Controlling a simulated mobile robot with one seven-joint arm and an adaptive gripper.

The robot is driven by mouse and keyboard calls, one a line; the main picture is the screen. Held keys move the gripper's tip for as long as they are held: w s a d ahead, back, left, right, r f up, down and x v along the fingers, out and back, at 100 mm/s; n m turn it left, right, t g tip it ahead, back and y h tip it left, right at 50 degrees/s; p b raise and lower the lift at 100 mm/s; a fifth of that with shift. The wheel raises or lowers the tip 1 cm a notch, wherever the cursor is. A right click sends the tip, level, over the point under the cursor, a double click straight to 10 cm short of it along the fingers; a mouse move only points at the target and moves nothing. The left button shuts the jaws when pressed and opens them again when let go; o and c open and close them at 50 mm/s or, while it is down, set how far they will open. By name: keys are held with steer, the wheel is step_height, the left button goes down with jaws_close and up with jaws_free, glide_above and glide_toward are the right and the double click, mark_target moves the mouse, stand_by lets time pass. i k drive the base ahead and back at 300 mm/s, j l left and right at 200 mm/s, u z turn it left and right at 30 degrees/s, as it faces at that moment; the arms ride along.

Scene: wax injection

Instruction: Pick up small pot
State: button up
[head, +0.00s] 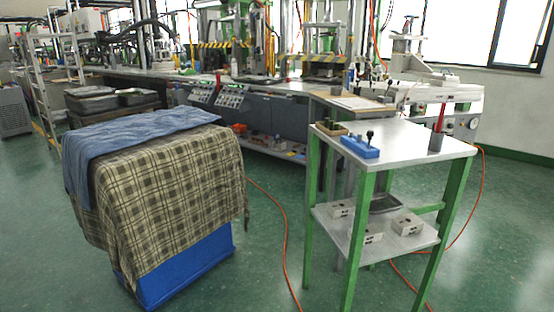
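A small grey pot (435,142) stands upright near the right edge of the metal top of a green-legged table (405,138). A red pointed object (441,117) sticks up from it or stands right behind it; I cannot tell which. The pot is small in the picture, so its inside is hidden. My gripper is not in view.
A blue block (360,147) with a dark knob and a small brown box (331,129) sit on the same tabletop. Pale blocks (407,224) lie on its lower shelf. A cloth-covered blue bin (188,268) stands left. An orange hose (286,240) crosses the open green floor.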

mark_target(335, 91)
steer(key=i+j+u, duration=0.15)
steer(key=i, duration=1.3)
steer(key=i+z, duration=0.25)
steer(key=i, duration=0.15)
steer(key=i+j+z, duration=0.25)
steer(key=i, duration=0.15)
steer(key=i+j+z, duration=0.2)
steer(key=i, duration=0.15)
steer(key=i+j+z, duration=1)
steer(key=j+z, duration=0.15)
